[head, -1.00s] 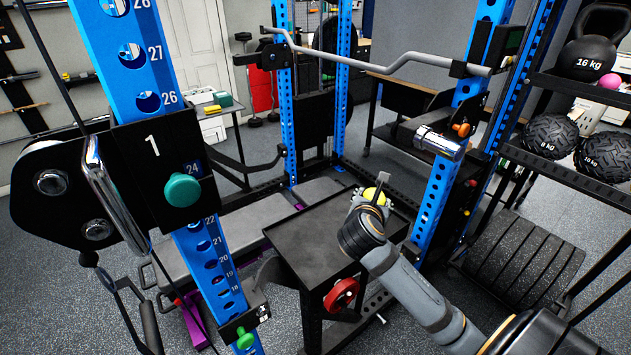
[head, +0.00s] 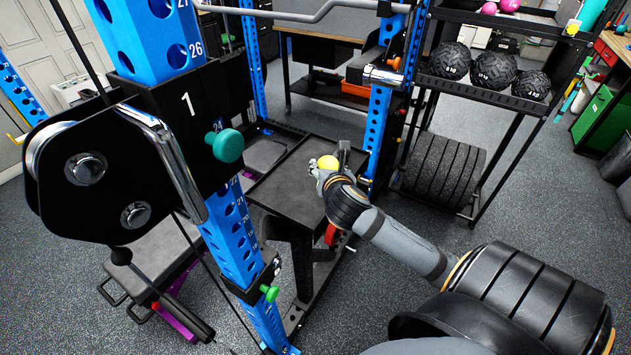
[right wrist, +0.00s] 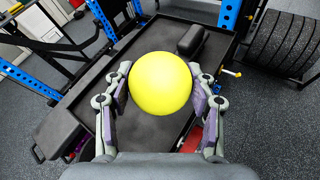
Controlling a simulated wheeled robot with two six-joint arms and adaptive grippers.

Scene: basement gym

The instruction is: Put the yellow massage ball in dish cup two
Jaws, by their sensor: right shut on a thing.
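The yellow massage ball (head: 328,162) is held at the tip of my right gripper (head: 327,173), over the far right part of a black tray-topped stand (head: 287,190). In the right wrist view the ball (right wrist: 160,84) sits between the two fingers of my right gripper (right wrist: 161,92), which are shut on its sides. The black tray surface (right wrist: 150,133) shows behind and below the ball. I cannot make out any dish cup in these frames. My left gripper is not in view.
A blue rack post (head: 232,235) with a black pulley housing (head: 75,170) stands close at the left. Another blue post (head: 378,125) rises beyond the tray. A dark block (right wrist: 192,40) lies at the tray's far side. A ball rack (head: 490,92) stands right; floor before it is clear.

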